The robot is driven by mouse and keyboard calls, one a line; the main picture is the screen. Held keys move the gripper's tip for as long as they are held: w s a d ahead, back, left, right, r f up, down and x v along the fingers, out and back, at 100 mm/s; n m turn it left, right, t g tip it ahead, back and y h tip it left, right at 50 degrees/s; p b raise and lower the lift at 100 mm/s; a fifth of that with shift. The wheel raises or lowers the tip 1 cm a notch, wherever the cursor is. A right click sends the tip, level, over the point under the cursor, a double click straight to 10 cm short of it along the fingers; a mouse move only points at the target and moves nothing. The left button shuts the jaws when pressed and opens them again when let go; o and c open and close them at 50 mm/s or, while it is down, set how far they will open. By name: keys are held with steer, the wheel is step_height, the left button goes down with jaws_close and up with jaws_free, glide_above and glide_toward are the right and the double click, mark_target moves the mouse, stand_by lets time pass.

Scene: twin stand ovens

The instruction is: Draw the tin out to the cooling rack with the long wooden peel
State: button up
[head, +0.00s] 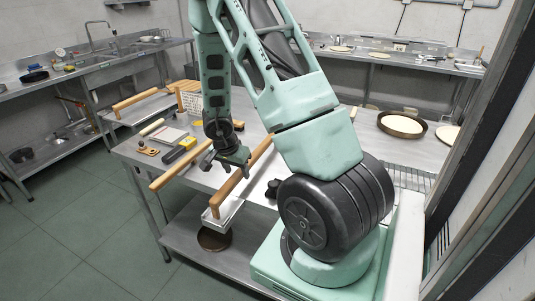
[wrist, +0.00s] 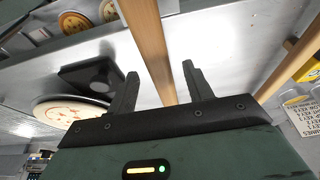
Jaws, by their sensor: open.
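My gripper (head: 232,158) hangs over the front of the steel table in the head view, jaws open. In the wrist view a long wooden handle (wrist: 150,45) runs between the two open fingers (wrist: 158,88); I cannot tell whether they touch it. In the head view one wooden handle (head: 243,180) slopes down to a pale metal piece (head: 224,216) at the table edge. Another wooden handle (head: 178,166) lies to its left. I cannot tell for sure which is the peel. A dark round tin (head: 402,124) with pale contents stands at the back right. A wire rack (head: 409,177) shows partly behind my arm.
A dark round pan (head: 214,239) is on the lower shelf. A sink counter (head: 100,65) lines the left wall. The green floor at left is clear.

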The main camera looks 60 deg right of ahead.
steer(key=shift+b+x, duration=0.35)
steer(key=shift+x, duration=0.75)
jaws_close()
stand_by(0.5)
step_height(320, 180, up, 12)
steer(key=p, duration=1.3)
steer(key=shift+p, duration=0.3)
steer(key=shift+d, duration=0.1)
